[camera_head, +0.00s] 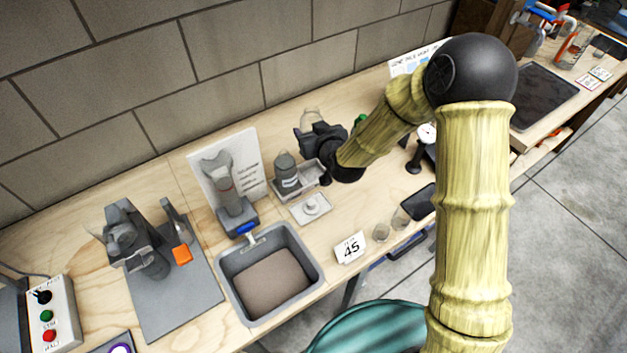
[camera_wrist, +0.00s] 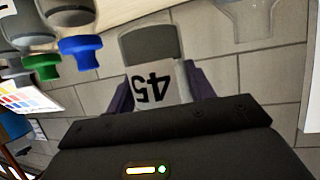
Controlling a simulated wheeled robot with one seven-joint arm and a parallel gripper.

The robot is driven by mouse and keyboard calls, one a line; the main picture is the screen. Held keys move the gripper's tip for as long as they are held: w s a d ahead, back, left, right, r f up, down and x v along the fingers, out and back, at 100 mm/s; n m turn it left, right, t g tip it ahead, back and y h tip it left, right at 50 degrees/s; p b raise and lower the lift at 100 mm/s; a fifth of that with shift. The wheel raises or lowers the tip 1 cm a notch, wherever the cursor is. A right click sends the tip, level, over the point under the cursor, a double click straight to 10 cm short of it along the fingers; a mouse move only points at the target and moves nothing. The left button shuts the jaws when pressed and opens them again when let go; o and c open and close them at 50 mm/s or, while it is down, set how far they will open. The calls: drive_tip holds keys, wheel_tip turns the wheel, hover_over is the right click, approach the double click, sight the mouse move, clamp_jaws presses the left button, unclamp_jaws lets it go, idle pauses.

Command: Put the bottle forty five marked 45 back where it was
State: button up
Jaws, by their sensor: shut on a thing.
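The bottle marked 45 (camera_wrist: 148,45) is grey and slightly see-through. Its white label with black "45" appears upside down in the wrist view. My gripper (camera_wrist: 155,88) is shut on it, with a dark finger on each side of the label. In the head view my gripper (camera_head: 322,143) is over the back of the wooden bench near the wall, and the pale top of the bottle (camera_head: 310,117) shows behind it. The bottle's lower part is hidden there.
A grey bottle (camera_head: 287,172) stands left of my gripper by a small tray (camera_head: 319,172). Blue-capped (camera_wrist: 80,50) and green-capped (camera_wrist: 43,66) containers are close by.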

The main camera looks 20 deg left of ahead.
drive_tip(key=shift+f+b, duration=0.3)
drive_tip(key=shift+f, duration=1.1)
drive_tip(key=shift+f, duration=0.25)
wheel_tip(320, 180, down, 5)
drive_tip(key=shift+s+a+f+p, duration=0.1)
drive_tip(key=shift+f+p, duration=0.05)
drive_tip(key=shift+p, duration=0.15)
drive_tip(key=shift+d+f, duration=0.1)
drive_tip(key=shift+d, duration=0.1)
